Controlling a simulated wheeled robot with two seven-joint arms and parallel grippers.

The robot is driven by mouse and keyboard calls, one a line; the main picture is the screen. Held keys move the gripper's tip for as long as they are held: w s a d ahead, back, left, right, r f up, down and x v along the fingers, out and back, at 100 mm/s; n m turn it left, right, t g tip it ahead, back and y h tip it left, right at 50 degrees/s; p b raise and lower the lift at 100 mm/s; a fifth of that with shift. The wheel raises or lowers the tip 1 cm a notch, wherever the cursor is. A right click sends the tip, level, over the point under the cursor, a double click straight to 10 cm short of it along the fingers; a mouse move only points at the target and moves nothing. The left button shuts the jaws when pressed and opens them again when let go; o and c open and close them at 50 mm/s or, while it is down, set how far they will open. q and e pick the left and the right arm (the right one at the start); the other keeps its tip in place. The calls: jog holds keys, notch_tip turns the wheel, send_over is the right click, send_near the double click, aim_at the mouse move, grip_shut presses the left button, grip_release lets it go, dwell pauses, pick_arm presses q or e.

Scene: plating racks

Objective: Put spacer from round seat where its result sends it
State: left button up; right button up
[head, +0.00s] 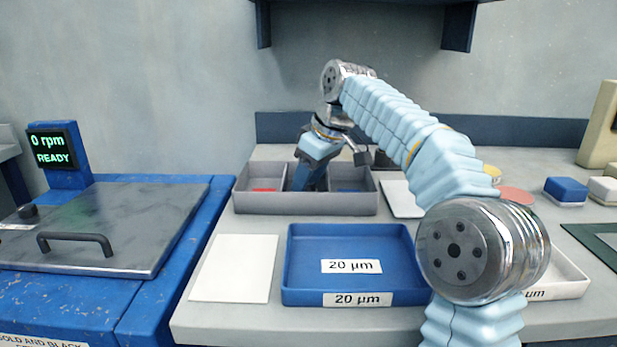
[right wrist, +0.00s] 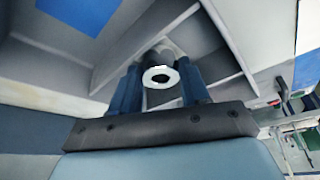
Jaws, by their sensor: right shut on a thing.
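The spacer (right wrist: 147,75) is a small white ring with a dark hole, between the two blue fingers of my right gripper in the right wrist view. My right gripper (right wrist: 160,82) is shut on it. In the head view my right gripper (head: 308,182) points down into the middle of a grey divided bin (head: 305,204); the spacer is hidden there. A blue tray (head: 291,265) labelled 20 µm stands in front of the bin. A white tray (head: 568,284) to its right is mostly behind my arm, its label partly hidden. My left gripper is out of view. I cannot identify the round seat.
A blue machine with a grey lid (head: 110,225) stands left; its display (head: 52,148) reads 0 rpm READY. A white sheet (head: 235,268) lies beside the blue tray. Blue (head: 566,190) and white blocks sit at right. A shelf overhangs the back.

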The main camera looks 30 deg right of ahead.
jog(key=o, duration=1)
jog(key=shift+f, duration=0.1)
jog(key=shift+c, duration=0.2)
jog(key=v, duration=0.7)
jog(key=shift+r, duration=0.4)
